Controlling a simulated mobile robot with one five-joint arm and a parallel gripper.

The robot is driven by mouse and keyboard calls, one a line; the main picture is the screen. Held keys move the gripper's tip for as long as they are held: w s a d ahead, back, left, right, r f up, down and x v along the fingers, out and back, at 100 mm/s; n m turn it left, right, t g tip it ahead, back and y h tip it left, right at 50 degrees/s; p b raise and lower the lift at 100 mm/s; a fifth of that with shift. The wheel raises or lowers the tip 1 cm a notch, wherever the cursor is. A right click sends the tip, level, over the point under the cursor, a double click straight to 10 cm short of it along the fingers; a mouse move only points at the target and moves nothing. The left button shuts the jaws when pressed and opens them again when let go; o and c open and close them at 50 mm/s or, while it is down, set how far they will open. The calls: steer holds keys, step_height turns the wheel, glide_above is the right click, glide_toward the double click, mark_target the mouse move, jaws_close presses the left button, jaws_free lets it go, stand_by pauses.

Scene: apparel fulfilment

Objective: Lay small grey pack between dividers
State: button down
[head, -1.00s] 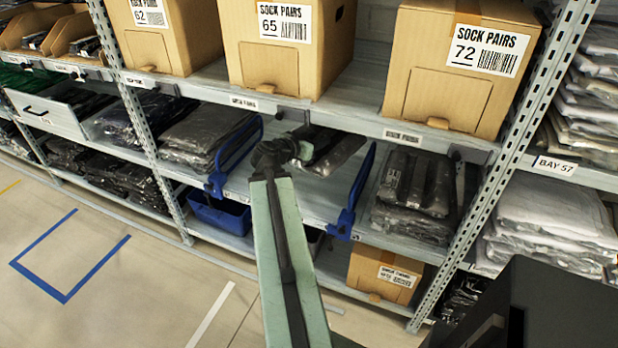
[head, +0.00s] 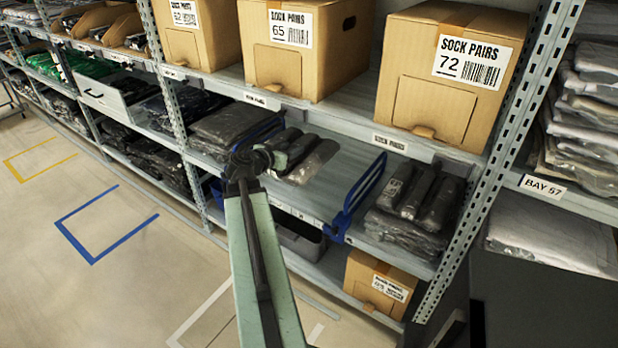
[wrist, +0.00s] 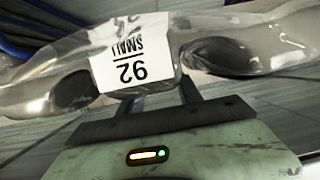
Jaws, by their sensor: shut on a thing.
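The small grey pack (head: 312,163) is a clear-wrapped bundle of dark rolls. My gripper (head: 272,160) is shut on it at the middle shelf, near the left blue divider (head: 268,128), which is partly hidden behind it. The right blue divider (head: 362,192) stands apart from the pack, with bare shelf (head: 335,180) between. In the wrist view the pack (wrist: 215,50) lies across my gripper's fingers (wrist: 160,90), its white label reading "92 SMALL" upside down. Whether the pack touches the shelf I cannot tell.
Stacked grey packs (head: 405,215) lie right of the right divider, and more packs (head: 222,125) lie left of the left one. Sock-pair boxes (head: 445,75) stand on the shelf above. A carton (head: 380,283) and a dark bin (head: 300,240) are below.

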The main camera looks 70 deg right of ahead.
steer(key=shift+g, duration=0.3)
steer(key=f+b, duration=0.4)
steer(key=w+a+f+b, duration=0.1)
steer(key=f+b, duration=0.7)
steer(key=f, duration=0.1)
steer(key=shift+w+a, duration=0.3)
steer(key=shift+w, duration=0.1)
steer(key=shift+r, duration=0.15)
steer(key=d, duration=0.5)
steer(key=s+d+f+b, duration=0.1)
steer(key=d, duration=1)
steer(key=shift+s+f, duration=0.15)
steer(key=shift+s, duration=0.25)
step_height(320, 180, down, 4)
steer(key=b, duration=0.4)
steer(key=shift+r, duration=0.25)
steer(key=shift+f, duration=0.15)
steer(key=c, duration=0.8)
jaws_free()
